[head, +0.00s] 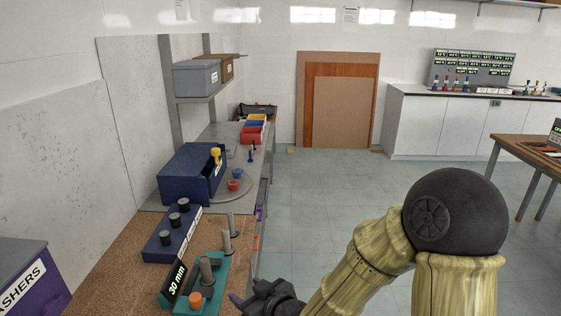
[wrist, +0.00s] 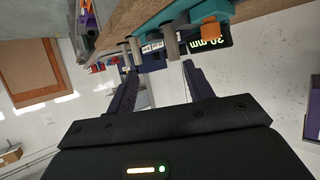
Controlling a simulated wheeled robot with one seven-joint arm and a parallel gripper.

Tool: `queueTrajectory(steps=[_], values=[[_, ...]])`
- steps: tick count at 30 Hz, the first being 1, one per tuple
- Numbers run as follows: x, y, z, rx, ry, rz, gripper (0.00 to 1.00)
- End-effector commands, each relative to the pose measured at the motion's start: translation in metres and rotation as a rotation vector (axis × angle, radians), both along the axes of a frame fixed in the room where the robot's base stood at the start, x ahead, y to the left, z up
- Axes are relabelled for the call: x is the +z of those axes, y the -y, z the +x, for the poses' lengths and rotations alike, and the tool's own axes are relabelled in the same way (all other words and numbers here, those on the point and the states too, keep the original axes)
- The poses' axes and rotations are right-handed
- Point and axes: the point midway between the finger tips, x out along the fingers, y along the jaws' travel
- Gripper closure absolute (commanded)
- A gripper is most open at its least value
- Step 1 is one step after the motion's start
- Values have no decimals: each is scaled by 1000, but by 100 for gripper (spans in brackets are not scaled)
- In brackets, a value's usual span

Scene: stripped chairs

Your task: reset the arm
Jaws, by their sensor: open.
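My arm (head: 390,245), with pale ribbed links and a black ball-shaped joint, reaches in from the lower right in the head view. My gripper (head: 250,299) is at the bottom of that view, just right of the teal peg holder (head: 213,281) on the workbench, and partly cut off by the frame edge. In the wrist view my gripper (wrist: 159,68) is open, its two dark fingers apart with nothing held between them. The teal holder (wrist: 175,14), its grey pegs and an orange-topped peg (wrist: 216,31) appear upside down beyond the fingers. Whether anything touches is unclear.
A purple washers box (head: 35,280) stands left. Open tiled floor (head: 330,190) lies right of the bench; a wooden table (head: 510,148) stands farther right.

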Motion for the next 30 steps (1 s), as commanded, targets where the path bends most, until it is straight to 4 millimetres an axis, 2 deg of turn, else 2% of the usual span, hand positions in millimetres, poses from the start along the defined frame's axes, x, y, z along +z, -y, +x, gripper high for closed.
queueTrajectory(steps=[8,14,18,21,24,30], values=[[-4,93,-8,-207,-285,-250,48],[12,164,-37,-412,-519,-342,48],[31,206,-68,-560,-690,-355,48],[42,225,-89,-642,-795,-345,48],[48,235,-103,-685,-858,-335,48],[47,237,-108,-699,-882,-332,48]])
